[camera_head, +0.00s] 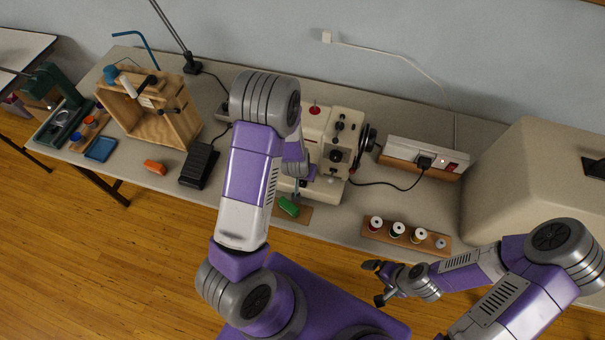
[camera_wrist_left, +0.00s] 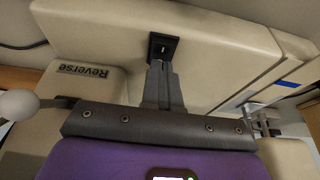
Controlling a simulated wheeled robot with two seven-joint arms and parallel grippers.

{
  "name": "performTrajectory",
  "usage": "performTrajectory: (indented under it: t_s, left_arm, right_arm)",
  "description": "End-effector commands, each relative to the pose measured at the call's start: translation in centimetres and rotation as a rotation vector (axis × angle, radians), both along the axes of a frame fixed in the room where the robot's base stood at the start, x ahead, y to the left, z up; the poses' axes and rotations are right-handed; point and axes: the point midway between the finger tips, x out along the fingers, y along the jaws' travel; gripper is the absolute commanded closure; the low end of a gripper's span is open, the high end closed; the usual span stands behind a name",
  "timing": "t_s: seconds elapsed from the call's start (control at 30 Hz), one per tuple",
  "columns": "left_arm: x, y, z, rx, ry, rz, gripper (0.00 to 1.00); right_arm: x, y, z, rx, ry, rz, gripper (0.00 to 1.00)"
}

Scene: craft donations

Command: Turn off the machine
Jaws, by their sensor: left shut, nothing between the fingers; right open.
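The machine is a cream sewing machine (camera_head: 345,128) on the table, partly covered by my left arm in the head view. Its cream body (camera_wrist_left: 225,45) fills the left wrist view, with a "Reverse" label (camera_wrist_left: 85,71) on the left. A small black switch plate (camera_wrist_left: 163,46) is set in this body. My left gripper (camera_wrist_left: 161,66) is shut and empty, its tips right at the lower edge of the plate; I cannot tell whether they touch. My right gripper (camera_head: 376,282) is open and empty, in front of the table's front edge.
A white power strip (camera_head: 400,149) with a plugged-in cord and a red switch (camera_head: 452,167) lies right of the machine. A thread spool rack (camera_head: 408,238), black foot pedal (camera_head: 199,166), wooden box (camera_head: 150,120) and large beige cover (camera_head: 540,180) stand on the table.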

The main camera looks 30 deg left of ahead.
Motion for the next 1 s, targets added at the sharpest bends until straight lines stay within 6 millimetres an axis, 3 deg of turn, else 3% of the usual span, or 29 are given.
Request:
performTrajectory:
  t_s: [0.23,0.67,1.0]
  left_arm:
    - [-1.9,-0.5,-0.5,-0.007,0.025,-0.001,1.00]
    - [-2.0,-0.5,-0.1,-0.005,0.022,0.000,1.00]
    - [-2.1,-0.8,4.4,-0.005,0.015,-0.003,1.00]
  right_arm:
    - [0.0,0.0,-0.2,0.000,0.000,0.000,0.00]
    - [0.0,0.0,0.1,0.000,0.000,0.000,0.00]
    - [0.0,0.0,3.9,0.000,0.000,0.000,0.00]
